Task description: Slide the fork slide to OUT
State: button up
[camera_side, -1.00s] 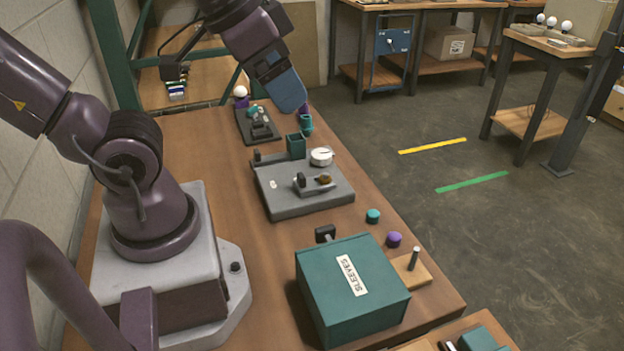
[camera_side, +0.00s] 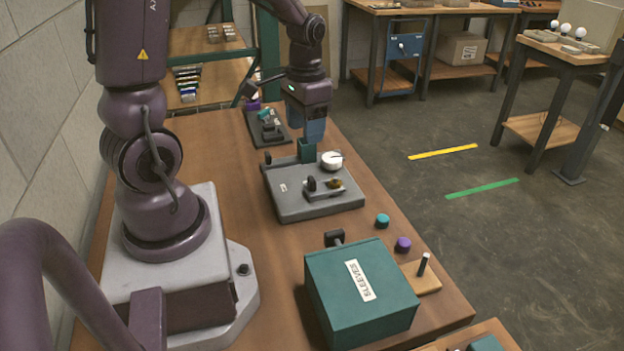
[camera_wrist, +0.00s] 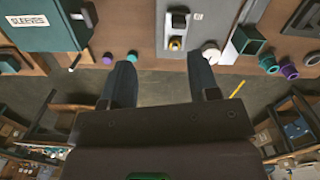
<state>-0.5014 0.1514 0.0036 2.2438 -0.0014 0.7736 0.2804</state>
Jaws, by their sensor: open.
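A grey fixture plate (camera_side: 290,205) lies on the bench. On its front right part sits a small grey slide block with a dark knob and a brass-coloured piece, which looks like the fork slide (camera_side: 322,194); it also shows in the wrist view (camera_wrist: 178,32). I cannot read any OUT marking. My gripper (camera_side: 314,138) points down at the back of the plate, close to a teal square holder (camera_side: 307,151); I cannot tell whether they touch. In the wrist view my gripper (camera_wrist: 162,76) has its two fingers wide apart with nothing between them, and the slide shows beyond them.
A teal SLEEVES box (camera_side: 360,300) stands in front. Teal (camera_side: 382,221) and purple (camera_side: 403,244) caps lie near the bench's right edge. A smaller dark fixture (camera_side: 262,140) is behind. Bare bench lies left of the plate.

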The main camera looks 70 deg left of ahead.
aim_at(312, 178)
jog(key=a+f+m, duration=0.1)
jog(key=f, duration=0.4)
jog(key=w+a+f, duration=0.1)
jog(key=f, duration=0.4)
jog(key=w+a+f+m, duration=0.1)
jog(key=f, duration=0.5)
jog(key=shift+w+a+m, duration=0.2)
jog(key=shift+m, duration=0.1)
jog(key=shift+c, duration=0.2)
